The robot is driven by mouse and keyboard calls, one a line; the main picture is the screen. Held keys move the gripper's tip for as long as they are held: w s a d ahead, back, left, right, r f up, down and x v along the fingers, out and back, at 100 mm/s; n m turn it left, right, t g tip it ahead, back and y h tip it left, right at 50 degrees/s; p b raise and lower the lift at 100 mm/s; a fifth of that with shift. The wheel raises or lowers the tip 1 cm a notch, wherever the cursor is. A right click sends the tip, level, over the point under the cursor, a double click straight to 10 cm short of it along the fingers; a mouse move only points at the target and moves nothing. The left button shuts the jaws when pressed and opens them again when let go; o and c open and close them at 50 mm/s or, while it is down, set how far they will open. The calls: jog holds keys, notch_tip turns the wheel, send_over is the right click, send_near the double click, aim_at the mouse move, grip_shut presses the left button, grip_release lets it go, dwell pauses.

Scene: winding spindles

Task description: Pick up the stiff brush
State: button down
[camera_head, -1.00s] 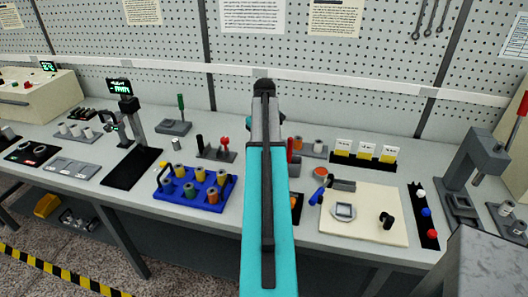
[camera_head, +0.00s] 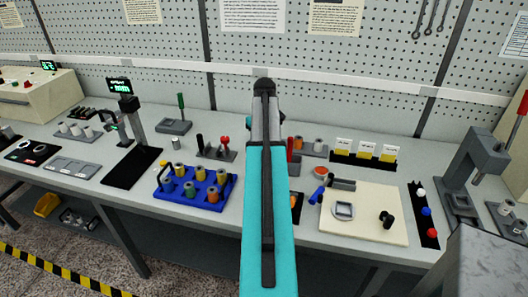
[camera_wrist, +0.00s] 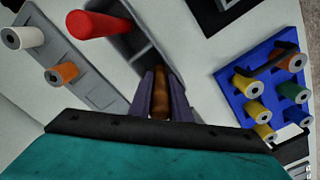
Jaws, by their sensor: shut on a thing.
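In the wrist view my gripper (camera_wrist: 158,98) is shut on a brown, wood-coloured handle (camera_wrist: 160,85), which I take to be the stiff brush. The handle stands between the two dark fingers, at a grey holder with compartments (camera_wrist: 128,62). The brush's bristles are not visible, and I cannot tell whether it is clear of the holder. In the head view my teal arm hides the gripper and the brush.
A red handle (camera_wrist: 95,24) stands close to the gripper in the same grey holder. A blue rack (camera_head: 205,194) with several spools lies left of my arm. A cream board (camera_head: 375,222) lies to the right. A pegboard wall (camera_head: 330,85) is behind.

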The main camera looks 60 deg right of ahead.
jog(key=shift+r, duration=0.15)
jog(key=shift+r+b, duration=1.35)
jog(key=shift+r, duration=3.55)
